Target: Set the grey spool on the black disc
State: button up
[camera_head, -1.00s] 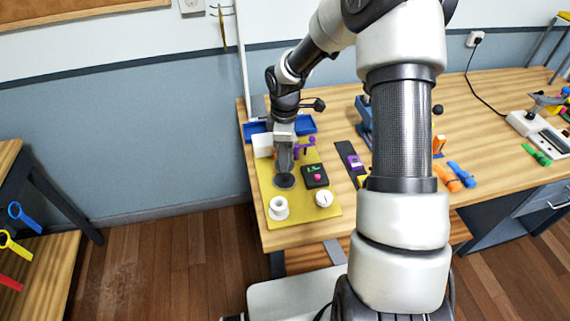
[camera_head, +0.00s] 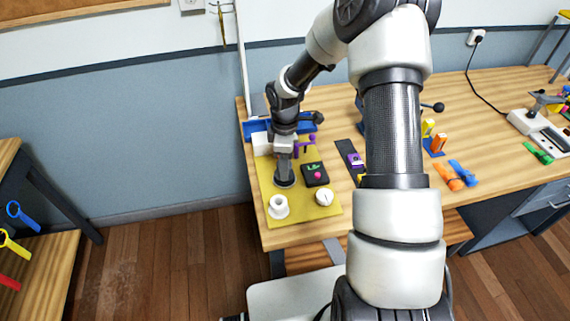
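The black disc (camera_head: 286,184) lies on the yellow mat, towards its left side. My gripper (camera_head: 284,172) points down right over the disc, its tip at or just above it. Grey shapes at the gripper's end run together, so I cannot make out the grey spool apart from the fingers, nor whether they are open or shut. A pale, white-looking spool (camera_head: 278,207) stands upright on the mat in front of the disc, apart from the gripper.
The yellow mat (camera_head: 307,213) also bears a black box (camera_head: 315,174) with a pink knob and a round white dial (camera_head: 324,198). Blue trays (camera_head: 258,127) and a purple piece (camera_head: 311,141) are behind. My arm hides part of the wooden table (camera_head: 470,95).

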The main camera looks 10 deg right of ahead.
jog(key=o, duration=0.4)
jog(key=shift+r, duration=0.15)
notch_tip(320, 180, up, 13)
dwell(0.6)
jog(key=s+r+m+t+h, duration=0.2)
jog(key=s+r+m, duration=0.4)
jog(key=s+r, duration=0.6)
jog(key=s+r+m+t, duration=0.1)
jog(key=s+r+m, duration=0.1)
jog(key=s, duration=0.2)
jog(key=s+r+m+t+y, duration=0.1)
jog(key=s+r+m, duration=0.2)
jog(key=s, duration=0.1)
jog(key=s+r+m+t+y, duration=0.1)
jog(key=s+r+m, duration=0.1)
jog(key=s, duration=0.3)
jog(key=shift+r+m+t, duration=0.2)
jog(key=shift+m+t, duration=0.1)
jog(key=shift+m, duration=0.4)
